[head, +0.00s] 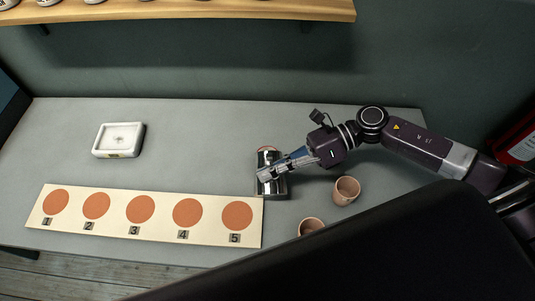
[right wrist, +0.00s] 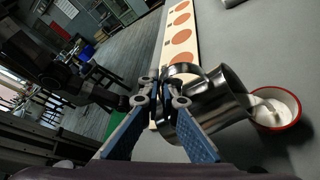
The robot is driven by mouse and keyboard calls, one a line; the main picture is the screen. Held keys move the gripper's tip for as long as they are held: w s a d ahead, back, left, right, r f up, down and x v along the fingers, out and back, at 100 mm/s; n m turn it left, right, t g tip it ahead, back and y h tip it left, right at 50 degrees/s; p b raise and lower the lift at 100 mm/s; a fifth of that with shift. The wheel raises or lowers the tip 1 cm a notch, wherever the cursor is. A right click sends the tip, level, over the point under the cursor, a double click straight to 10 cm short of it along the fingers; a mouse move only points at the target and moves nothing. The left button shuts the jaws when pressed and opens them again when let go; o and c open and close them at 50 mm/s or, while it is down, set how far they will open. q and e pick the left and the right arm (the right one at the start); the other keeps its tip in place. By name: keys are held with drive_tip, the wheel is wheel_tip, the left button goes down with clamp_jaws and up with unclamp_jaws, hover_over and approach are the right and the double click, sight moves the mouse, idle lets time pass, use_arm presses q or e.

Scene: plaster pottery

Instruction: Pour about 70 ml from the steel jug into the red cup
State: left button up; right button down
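The steel jug (head: 272,188) is at the middle of the table, just right of the numbered board. It also shows in the right wrist view (right wrist: 228,92), tilted with its dark mouth toward the cup. My right gripper (head: 268,174) is shut on the jug's handle; its fingers (right wrist: 168,98) close together there. The red cup (right wrist: 291,122) has a red rim and a pale inside, and sits right by the jug's lip. In the head view only a bit of its rim (head: 267,149) shows behind the jug. My left gripper is out of view.
A pale board (head: 150,228) with several numbered orange discs lies left of the jug. Two tan cups (head: 346,191) (head: 311,227) stand right of the jug.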

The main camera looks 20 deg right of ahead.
sight(270, 191)
drive_tip(key=shift+w+r, duration=0.2)
idle(0.3)
drive_tip(key=f+b, duration=0.1)
drive_tip(key=s+f+n+t+b, duration=0.1)
drive_tip(key=s+f+n+b, duration=0.1)
drive_tip(key=f, duration=0.1)
drive_tip(key=shift+s+a+h, duration=0.2)
drive_tip(key=shift+a+h, duration=0.1)
drive_tip(key=shift+h, duration=0.1)
drive_tip(key=shift+s+r+t, duration=0.1)
drive_tip(key=shift+r+t, duration=0.15)
drive_tip(key=shift+t, duration=0.05)
drive_tip(key=shift+s+a+f+n+t+h, duration=0.1)
drive_tip(key=shift+s+f+n+t+h, duration=0.2)
drive_tip(key=shift+n+t, duration=0.4)
idle(0.9)
